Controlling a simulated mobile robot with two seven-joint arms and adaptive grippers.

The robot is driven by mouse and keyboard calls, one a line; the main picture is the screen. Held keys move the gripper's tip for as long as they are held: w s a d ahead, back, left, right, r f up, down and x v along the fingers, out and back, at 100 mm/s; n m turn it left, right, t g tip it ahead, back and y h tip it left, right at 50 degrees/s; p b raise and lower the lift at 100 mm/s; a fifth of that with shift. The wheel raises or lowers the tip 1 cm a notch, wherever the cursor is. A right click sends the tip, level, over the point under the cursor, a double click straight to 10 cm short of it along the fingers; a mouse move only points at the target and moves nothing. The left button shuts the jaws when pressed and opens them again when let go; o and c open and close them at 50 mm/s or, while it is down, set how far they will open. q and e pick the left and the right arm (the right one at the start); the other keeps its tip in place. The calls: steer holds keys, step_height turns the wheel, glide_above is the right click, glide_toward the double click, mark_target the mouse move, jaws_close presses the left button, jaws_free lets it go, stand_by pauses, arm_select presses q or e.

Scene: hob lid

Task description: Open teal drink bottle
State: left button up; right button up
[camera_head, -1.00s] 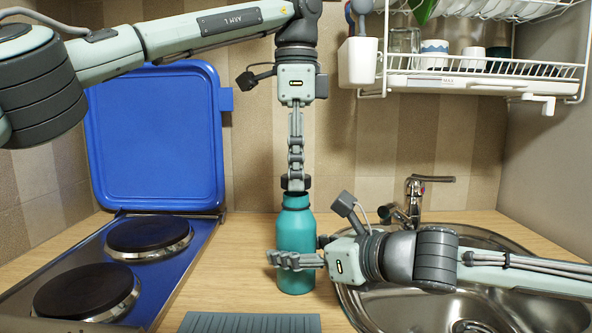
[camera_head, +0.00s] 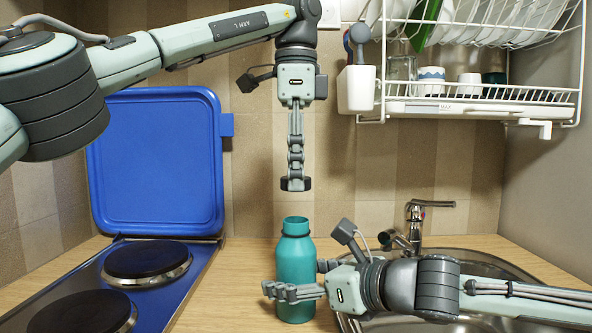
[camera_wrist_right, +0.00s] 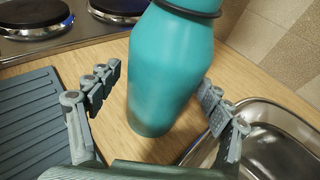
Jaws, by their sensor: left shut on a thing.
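The teal drink bottle (camera_head: 296,262) stands upright on the wooden counter, its open neck bare at the top. My left gripper (camera_head: 295,184) points down, shut on the small dark cap (camera_head: 304,184), and holds it clear above the bottle's mouth. My right gripper (camera_head: 296,290) is low at the bottle, one finger in front and the other partly hidden behind. The right wrist view shows the bottle (camera_wrist_right: 168,75) between the open fingers, with a gap at the left finger. The bottle's mouth is outside that view.
The hob (camera_head: 185,255) with two dark plates is at the left, its blue lid (camera_head: 155,165) raised against the wall. The sink (camera_head: 470,243) and tap (camera_head: 415,222) are at the right. A dish rack (camera_head: 480,108) hangs above. A ribbed grey mat (camera_wrist_right: 35,125) lies near the bottle.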

steer(key=v, duration=1.2)
